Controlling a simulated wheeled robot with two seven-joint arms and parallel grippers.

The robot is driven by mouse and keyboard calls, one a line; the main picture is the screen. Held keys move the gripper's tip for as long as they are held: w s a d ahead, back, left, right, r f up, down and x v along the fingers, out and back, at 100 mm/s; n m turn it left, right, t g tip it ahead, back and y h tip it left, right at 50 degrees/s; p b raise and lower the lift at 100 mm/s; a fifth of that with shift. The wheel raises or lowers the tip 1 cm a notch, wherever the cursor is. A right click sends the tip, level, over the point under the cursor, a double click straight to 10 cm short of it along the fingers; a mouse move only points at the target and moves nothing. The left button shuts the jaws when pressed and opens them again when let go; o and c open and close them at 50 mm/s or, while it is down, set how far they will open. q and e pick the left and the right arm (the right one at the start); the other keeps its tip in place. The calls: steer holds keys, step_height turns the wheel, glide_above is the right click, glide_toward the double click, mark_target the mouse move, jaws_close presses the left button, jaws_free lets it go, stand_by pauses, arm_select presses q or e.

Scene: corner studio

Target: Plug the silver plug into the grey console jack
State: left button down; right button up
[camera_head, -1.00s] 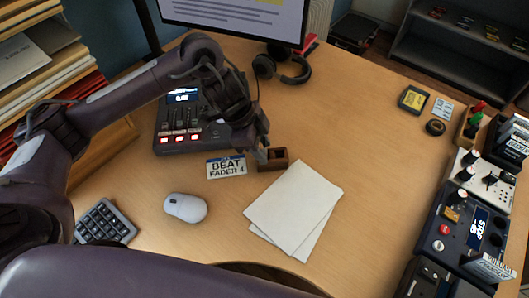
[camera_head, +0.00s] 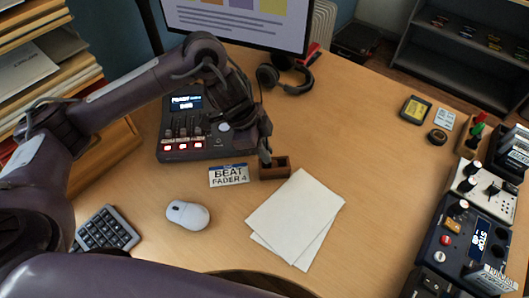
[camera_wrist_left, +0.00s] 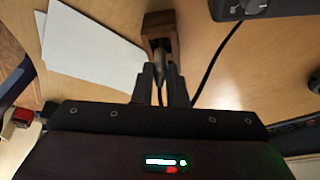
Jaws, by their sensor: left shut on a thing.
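My left gripper (camera_head: 266,157) is at the small brown wooden holder (camera_head: 274,172) in the middle of the desk. In the left wrist view its two dark fingers (camera_wrist_left: 160,92) are shut on a slim grey piece, the silver plug (camera_wrist_left: 160,68), at the holder (camera_wrist_left: 158,22). Whether the plug's tip is still inside the holder is hard to tell. A dark grey console (camera_head: 187,138) with faders, lit red buttons and a display stands just left of the gripper; its corner shows in the wrist view (camera_wrist_left: 265,7). I cannot make out its jack. My right gripper is out of view.
A "BEAT FADER 4" card (camera_head: 229,175) lies left of the holder. White paper sheets (camera_head: 297,215), a mouse (camera_head: 188,213) and a keypad (camera_head: 105,230) lie nearer. Headphones (camera_head: 287,80) lie behind. Other devices (camera_head: 465,235) line the right edge. A black cable (camera_wrist_left: 208,70) runs beside the fingers.

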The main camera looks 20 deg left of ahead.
arm_select(q)
step_height(320, 180, up, 18)
steer(key=p, duration=0.5)
steer(key=shift+f, duration=0.15)
steer(key=w+a+f+p, duration=0.3)
steer(key=a+f+p, duration=0.4)
steer(key=a+f, duration=0.4)
steer(key=a, duration=0.3)
steer(key=shift+a+f, duration=0.3)
steer(key=shift+a, duration=0.1)
steer(key=shift+f, duration=0.1)
